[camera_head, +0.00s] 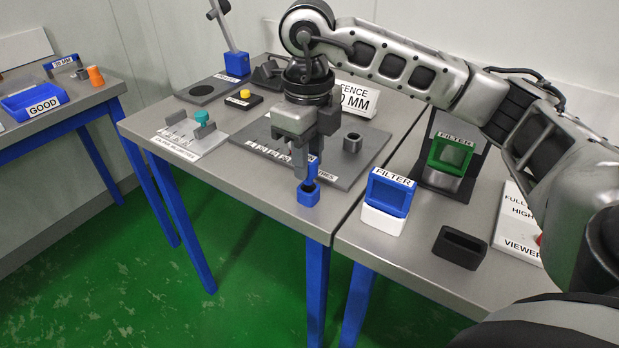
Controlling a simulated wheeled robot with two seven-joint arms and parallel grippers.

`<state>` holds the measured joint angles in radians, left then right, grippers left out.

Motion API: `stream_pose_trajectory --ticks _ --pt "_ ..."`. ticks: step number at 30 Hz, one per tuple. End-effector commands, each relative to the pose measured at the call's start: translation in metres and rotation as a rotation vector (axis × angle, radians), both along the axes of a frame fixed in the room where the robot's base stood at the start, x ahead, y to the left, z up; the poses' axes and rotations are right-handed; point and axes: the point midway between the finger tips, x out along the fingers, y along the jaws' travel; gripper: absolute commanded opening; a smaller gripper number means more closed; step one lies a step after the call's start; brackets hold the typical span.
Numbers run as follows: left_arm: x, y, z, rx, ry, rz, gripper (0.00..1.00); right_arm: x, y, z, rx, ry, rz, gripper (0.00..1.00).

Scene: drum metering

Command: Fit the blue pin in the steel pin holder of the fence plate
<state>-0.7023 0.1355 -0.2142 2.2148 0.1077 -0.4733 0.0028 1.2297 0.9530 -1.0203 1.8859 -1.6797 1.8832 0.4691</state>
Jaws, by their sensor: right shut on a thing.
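My right gripper (301,160) points down at the front of the middle table and is shut on the blue pin (313,168), which shows only as a small blue part by the fingers. Directly below is a small blue block (308,195) with a dark top opening; I cannot tell whether the pin is still inside it. The grey fence plate (345,173) lies behind the gripper, partly hidden by it. The steel pin holder (352,142), a short grey cylinder with an open top, stands on the plate's right part, apart from the gripper. My left gripper is not in view.
A "FENCE" sign (357,99) stands behind the plate. To the right are a blue filter frame (390,192), a green filter frame (451,153) and a black open box (460,247). A plate with a teal knob (201,117) lies left. The block sits near the table's front edge.

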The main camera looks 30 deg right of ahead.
Motion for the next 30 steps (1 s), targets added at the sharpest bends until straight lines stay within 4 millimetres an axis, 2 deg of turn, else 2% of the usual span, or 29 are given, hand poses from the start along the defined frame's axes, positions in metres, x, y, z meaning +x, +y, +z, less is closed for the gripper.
stream_pose_trajectory --ticks 19,30 --pt "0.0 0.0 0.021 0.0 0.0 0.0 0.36 0.0 0.0 0.028 0.0 0.0 0.0 0.0" --pt "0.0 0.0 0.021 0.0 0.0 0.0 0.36 0.0 0.0 0.029 0.0 0.0 0.0 0.0"
